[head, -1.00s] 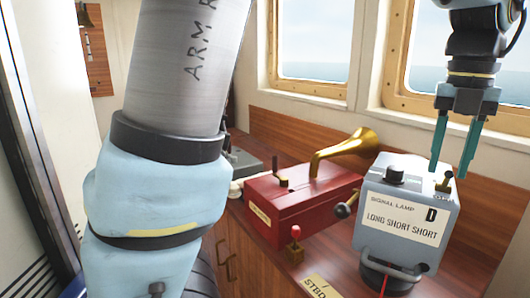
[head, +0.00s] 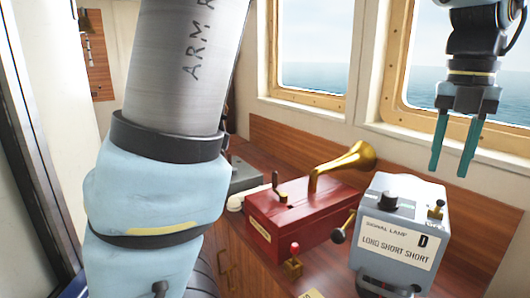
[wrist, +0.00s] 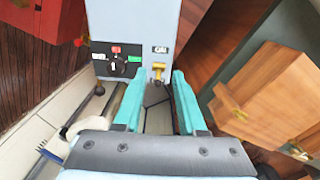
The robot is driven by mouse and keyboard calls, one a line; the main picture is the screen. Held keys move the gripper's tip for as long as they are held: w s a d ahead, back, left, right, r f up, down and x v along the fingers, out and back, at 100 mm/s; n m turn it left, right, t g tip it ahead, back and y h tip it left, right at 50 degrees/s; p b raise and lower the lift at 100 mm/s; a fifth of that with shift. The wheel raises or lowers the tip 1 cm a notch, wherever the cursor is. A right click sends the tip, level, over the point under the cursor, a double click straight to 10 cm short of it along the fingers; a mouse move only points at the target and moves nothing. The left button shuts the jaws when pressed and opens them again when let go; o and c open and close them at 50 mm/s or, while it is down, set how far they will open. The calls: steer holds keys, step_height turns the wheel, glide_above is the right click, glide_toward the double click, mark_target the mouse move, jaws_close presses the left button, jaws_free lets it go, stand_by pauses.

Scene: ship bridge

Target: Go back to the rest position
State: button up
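My gripper (head: 454,147) hangs at the upper right of the head view with its two teal fingers apart and nothing between them. It is above the grey signal lamp box (head: 398,235), whose label reads "SIGNAL LAMP D LONG SHORT SHORT". In the head view a gap shows between the fingertips and the lamp's top. In the wrist view the fingers (wrist: 155,100) point toward the lamp's top, where a black knob (wrist: 117,66) and a brass key (wrist: 158,70) show. My own large arm link covers the left middle of the head view.
A red box with a brass horn (head: 300,210) stands left of the lamp on the wooden counter. A small red-topped lever (head: 294,256) stands in front of it. Windows (head: 306,50) line the wall behind. A wooden box (wrist: 268,95) shows at right in the wrist view.

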steer(key=shift+r, duration=0.35)
steer(key=w+a+f+n, duration=0.1)
steer(key=w+a+n, duration=0.1)
steer(key=n, duration=0.1)
steer(key=w+a+f+n, duration=0.3)
steer(key=w+a+n, duration=0.2)
steer(key=shift+f+n, duration=0.3)
steer(key=w+a+f+n, duration=0.3)
steer(key=a+n, duration=0.3)
steer(key=w+a+f+n, duration=0.2)
steer(key=a+f+n, duration=0.1)
steer(key=a+n, duration=0.3)
steer(key=s+a+f+n, duration=0.1)
steer(key=a+f+n, duration=0.3)
steer(key=a+n, duration=0.5)
steer(key=s+a+f+n+t, duration=0.1)
steer(key=a+f+n, duration=0.2)
steer(key=a+n, duration=0.6)
steer(key=n, duration=0.3)
steer(key=shift+f+t, duration=0.3)
steer(key=shift+f, duration=0.1)
